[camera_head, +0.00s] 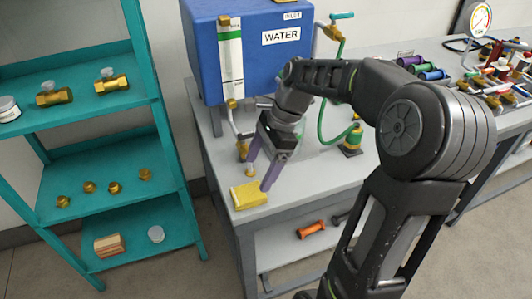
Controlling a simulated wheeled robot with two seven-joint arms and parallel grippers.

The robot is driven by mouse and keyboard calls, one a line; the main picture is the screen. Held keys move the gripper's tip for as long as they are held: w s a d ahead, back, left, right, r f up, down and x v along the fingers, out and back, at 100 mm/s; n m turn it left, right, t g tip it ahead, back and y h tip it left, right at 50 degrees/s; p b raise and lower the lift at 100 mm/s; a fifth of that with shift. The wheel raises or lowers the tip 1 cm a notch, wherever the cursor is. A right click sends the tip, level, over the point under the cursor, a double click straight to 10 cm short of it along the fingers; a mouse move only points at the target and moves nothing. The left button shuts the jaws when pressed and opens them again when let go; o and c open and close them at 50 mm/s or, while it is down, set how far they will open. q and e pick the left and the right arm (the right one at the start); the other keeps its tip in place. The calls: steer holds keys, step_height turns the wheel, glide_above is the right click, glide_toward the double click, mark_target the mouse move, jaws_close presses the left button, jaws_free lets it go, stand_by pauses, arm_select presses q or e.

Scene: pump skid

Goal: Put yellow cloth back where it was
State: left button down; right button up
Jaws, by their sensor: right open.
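The yellow cloth (249,195) lies folded on the front left corner of the grey bench top (213,158). My right gripper (258,171) hangs just above and behind the cloth with its two purple-grey fingers spread apart. One fingertip is close to the right edge of the cloth; I cannot tell whether it touches. My left gripper is not in the picture.
A blue water tank (252,55) with a sight gauge stands at the back of the bench. A teal shelf (100,105) with brass fittings stands to the left. A brass valve with a green hose (342,136) is right of the gripper. An orange part (311,230) lies on the lower shelf.

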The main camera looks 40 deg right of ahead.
steer(key=v, duration=0.4)
steer(key=shift+d+r, duration=0.1)
steer(key=shift+r, duration=0.1)
steer(key=shift+s, duration=0.15)
stand_by(0.6)
